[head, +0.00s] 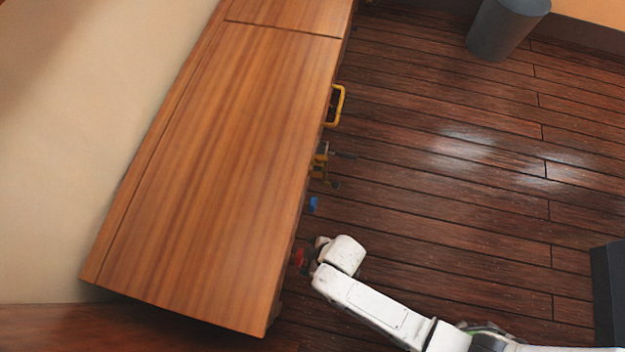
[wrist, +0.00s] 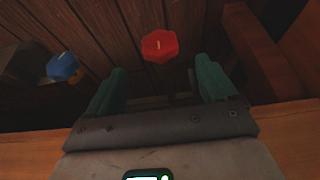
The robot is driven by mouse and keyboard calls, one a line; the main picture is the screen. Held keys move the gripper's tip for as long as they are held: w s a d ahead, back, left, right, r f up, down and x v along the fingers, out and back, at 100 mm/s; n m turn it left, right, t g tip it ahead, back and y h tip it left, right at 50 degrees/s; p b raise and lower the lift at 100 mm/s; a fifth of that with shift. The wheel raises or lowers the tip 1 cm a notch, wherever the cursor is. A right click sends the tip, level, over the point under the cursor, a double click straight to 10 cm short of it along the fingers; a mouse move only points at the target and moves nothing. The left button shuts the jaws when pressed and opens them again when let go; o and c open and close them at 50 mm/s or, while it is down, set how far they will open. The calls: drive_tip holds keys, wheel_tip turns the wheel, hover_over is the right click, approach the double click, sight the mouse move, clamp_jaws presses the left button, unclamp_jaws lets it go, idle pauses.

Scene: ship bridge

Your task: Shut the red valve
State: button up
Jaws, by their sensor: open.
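The red valve (wrist: 160,46) is a red knob with a pale line mark on its face, on the wooden front of the cabinet. In the wrist view it sits beyond and between the two green fingers of my gripper (wrist: 160,88), which are open and apart with nothing between them. In the head view the red valve (head: 298,257) shows in part at the cabinet's side, and my gripper (head: 312,258) is beside it, its fingers mostly hidden by my white wrist. I cannot tell from this view whether they touch.
A blue knob (wrist: 62,67) is left of the red one; it also shows in the head view (head: 312,205). Brass fittings (head: 320,162) and a yellow handle (head: 337,106) stick out farther along the cabinet (head: 225,165). A grey bin (head: 505,28) stands far off. The plank floor between is clear.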

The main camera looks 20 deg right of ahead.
drive_tip(key=shift+v, duration=0.8)
